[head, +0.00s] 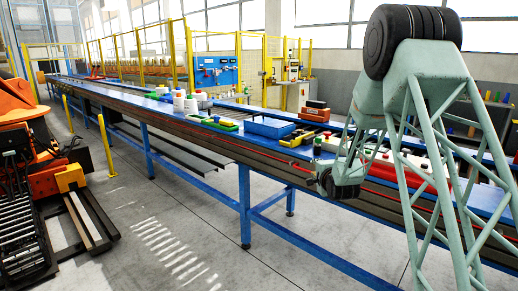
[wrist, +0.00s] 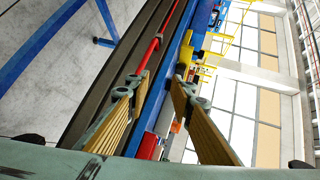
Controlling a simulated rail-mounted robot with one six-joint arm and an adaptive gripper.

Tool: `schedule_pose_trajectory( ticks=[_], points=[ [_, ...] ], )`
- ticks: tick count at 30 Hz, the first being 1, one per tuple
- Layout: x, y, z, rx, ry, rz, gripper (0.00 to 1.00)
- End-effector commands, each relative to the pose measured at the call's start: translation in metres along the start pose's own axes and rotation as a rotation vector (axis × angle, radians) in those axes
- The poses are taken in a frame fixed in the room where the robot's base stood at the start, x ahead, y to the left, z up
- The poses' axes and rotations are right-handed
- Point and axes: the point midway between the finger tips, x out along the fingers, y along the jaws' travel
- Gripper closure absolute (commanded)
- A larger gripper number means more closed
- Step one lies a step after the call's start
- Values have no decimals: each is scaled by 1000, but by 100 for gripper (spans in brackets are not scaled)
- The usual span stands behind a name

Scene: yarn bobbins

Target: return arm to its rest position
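My gripper (wrist: 157,82) shows in the wrist view with its two fingers apart and no object held between them. The gap between the fingers looks past the table's edge, with a red rail and the blue table side behind. In the head view my pale green lattice arm (head: 432,110) rises at the right and bends down to the wrist beside the front edge of the long blue table (head: 225,137). The fingertips are too small to make out in the head view.
White and red items lie behind my wrist. An orange machine (head: 25,150) stands at the left. The floor between is mostly clear.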

Motion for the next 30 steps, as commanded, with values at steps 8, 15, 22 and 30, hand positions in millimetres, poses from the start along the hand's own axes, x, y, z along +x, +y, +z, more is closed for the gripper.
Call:
schedule_pose_trajectory(
  ticks=[8, 15, 22, 30],
  points=[
    [-39, -27, 1, -109, 2, 65, 78],
    [-76, -44, 2, -205, -4, 126, 78],
    [-114, -58, 4, -295, -16, 182, 78],
    [-163, -70, 6, -400, -36, 248, 78]
  ],
)
